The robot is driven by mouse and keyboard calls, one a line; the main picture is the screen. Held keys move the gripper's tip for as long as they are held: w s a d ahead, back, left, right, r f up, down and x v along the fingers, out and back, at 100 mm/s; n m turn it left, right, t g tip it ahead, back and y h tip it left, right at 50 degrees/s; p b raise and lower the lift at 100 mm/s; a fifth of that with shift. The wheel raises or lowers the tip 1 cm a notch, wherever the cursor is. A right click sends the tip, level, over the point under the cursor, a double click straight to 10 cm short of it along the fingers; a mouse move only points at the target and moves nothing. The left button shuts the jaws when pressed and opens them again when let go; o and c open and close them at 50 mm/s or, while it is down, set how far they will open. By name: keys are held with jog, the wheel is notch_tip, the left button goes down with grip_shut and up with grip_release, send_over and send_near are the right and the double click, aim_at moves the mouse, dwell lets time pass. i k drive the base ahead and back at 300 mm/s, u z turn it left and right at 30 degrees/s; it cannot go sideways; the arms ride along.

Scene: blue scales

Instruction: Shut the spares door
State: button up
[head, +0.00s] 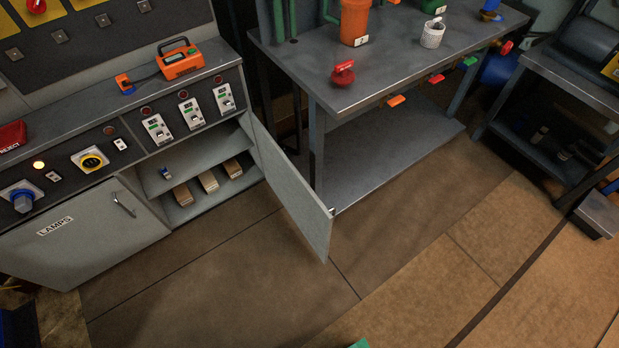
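A plain grey cabinet door (290,190) stands open in the head view. It hangs from the right side of a shelved compartment (205,157) and swings out over the floor towards the right. I take it for the spares door, but no label shows on the face I see. A small handle shows at its outer edge (331,211). My gripper is not in view.
The door marked LAMPS (85,233) to the left looks shut. A grey workbench (390,45) stands just behind the open door on the right. The floor (230,270) in front is clear. A small green piece (358,344) shows at the bottom edge; I cannot tell what it is.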

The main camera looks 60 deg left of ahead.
aim_at(315, 219)
jog(key=u, duration=0.05)
jog(key=i, duration=3.4)
jog(key=u, duration=3.95)
jog(key=i, duration=0.35)
jog(key=u, duration=0.35)
